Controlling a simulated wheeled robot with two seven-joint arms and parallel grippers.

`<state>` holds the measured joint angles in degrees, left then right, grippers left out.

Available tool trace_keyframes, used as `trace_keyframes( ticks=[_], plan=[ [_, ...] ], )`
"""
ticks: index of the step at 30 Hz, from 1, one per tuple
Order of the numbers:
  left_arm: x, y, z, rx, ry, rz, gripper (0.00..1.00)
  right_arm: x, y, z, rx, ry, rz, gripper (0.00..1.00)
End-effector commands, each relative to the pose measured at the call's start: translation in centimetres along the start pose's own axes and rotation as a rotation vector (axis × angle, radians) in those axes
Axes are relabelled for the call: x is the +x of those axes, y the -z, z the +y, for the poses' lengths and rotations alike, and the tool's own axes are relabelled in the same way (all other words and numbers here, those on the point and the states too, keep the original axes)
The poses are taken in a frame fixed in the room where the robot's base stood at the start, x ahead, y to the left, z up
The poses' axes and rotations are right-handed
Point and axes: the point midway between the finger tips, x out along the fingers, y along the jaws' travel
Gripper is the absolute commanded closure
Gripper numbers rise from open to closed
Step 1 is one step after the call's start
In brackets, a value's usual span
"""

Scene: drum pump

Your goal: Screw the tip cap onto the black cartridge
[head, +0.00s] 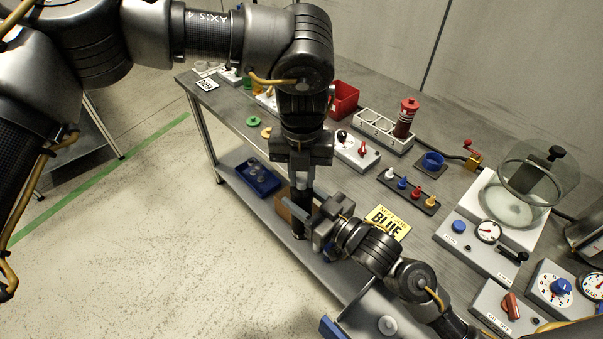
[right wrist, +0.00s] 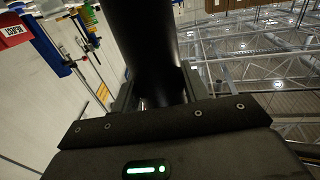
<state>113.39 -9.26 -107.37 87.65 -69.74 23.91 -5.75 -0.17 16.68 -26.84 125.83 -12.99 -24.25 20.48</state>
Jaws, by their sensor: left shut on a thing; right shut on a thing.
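The black cartridge (head: 298,229) is upright in front of the bench's near edge. In the right wrist view the cartridge (right wrist: 150,45) is a wide black cylinder between the fingers. My right gripper (head: 318,228) reaches in from the right and is shut on it. My left gripper (head: 300,178) points down directly above the right one, over the cartridge's upper end. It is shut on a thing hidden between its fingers. I cannot make out the tip cap, or whether it touches the cartridge.
A blue tray (head: 258,180) lies on the lower shelf.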

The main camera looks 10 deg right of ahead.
Motion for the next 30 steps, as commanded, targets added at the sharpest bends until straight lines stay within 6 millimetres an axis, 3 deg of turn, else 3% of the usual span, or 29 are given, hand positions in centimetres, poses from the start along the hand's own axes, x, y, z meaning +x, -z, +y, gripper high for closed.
trace_keyframes(
  ticks=[18,21,25,26,30],
  plan=[
    [0.06,-0.03,-0.04,1.575,-0.005,-0.002,1.0,0.0,0.08,-0.05,-0.001,0.001,0.002,1.0],
    [0.06,-0.03,-0.06,1.691,-0.004,-0.003,1.0,-0.01,0.08,-0.06,-0.001,0.002,0.002,1.0],
    [0.07,-0.04,-0.06,1.684,-0.004,-0.003,1.0,-0.01,0.08,-0.07,-0.001,0.002,0.002,1.0],
    [0.07,-0.04,-0.06,1.683,-0.004,-0.003,0.75,-0.01,0.08,-0.07,-0.001,0.002,0.002,1.0],
    [0.07,-0.02,-0.07,1.682,-0.004,-0.003,0.57,-0.01,0.08,-0.05,0.0,0.001,0.002,1.0]
  ],
)
